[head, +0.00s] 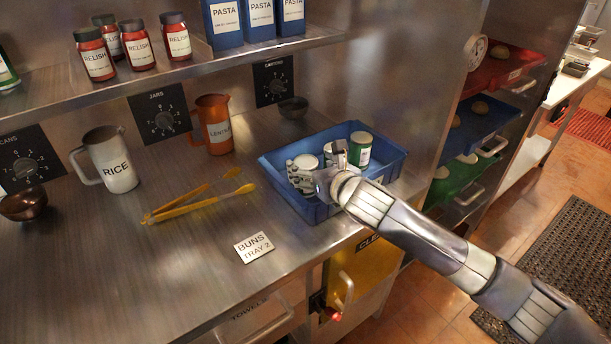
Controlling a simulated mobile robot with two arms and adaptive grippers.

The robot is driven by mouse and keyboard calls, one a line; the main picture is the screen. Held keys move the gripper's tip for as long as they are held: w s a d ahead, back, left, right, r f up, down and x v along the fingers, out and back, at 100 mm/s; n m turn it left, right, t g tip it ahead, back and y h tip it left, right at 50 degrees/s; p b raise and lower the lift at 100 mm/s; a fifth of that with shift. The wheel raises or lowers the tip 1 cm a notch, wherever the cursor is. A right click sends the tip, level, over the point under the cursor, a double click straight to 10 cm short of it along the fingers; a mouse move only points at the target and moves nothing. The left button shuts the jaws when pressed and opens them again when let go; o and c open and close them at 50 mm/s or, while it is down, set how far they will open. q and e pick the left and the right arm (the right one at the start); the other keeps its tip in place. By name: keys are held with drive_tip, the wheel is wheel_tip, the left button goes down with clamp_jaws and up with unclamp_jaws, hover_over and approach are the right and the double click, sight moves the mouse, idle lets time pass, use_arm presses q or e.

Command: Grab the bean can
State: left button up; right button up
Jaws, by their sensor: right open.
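A blue crate (390,160) stands at the right end of the steel counter. A can with a green and white label (360,150) stands upright in its back right part. Pale can-like shapes sit to its left, partly hidden by my gripper, and I cannot read their labels. Which can is the bean can I cannot tell. My right gripper (308,176) reaches into the crate from the right, open, at the pale shapes and left of the green can. Contact is unclear. My left gripper is out of view.
Yellow tongs (200,201), a RICE jug (112,162) and an orange jug (214,126) stand or lie left of the crate. A BUNS sign (253,247) lies in front. Relish jars (137,45) and blue pasta boxes (222,22) line the shelf above.

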sight(307, 163)
drive_tip(key=x, duration=0.4)
drive_tip(key=shift+d+f+p, duration=0.1)
drive_tip(key=shift+f+p, duration=0.05)
drive_tip(key=shift+p, duration=0.2)
drive_tip(key=shift+w+f, duration=0.1)
drive_tip(key=shift+w, duration=0.1)
drive_tip(key=shift+w+f, duration=0.1)
drive_tip(key=shift+w, duration=0.05)
drive_tip(key=shift+c, duration=0.3)
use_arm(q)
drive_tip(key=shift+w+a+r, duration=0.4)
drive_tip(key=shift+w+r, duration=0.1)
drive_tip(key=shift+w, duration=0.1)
use_arm(e)
drive_tip(key=c, duration=1.3)
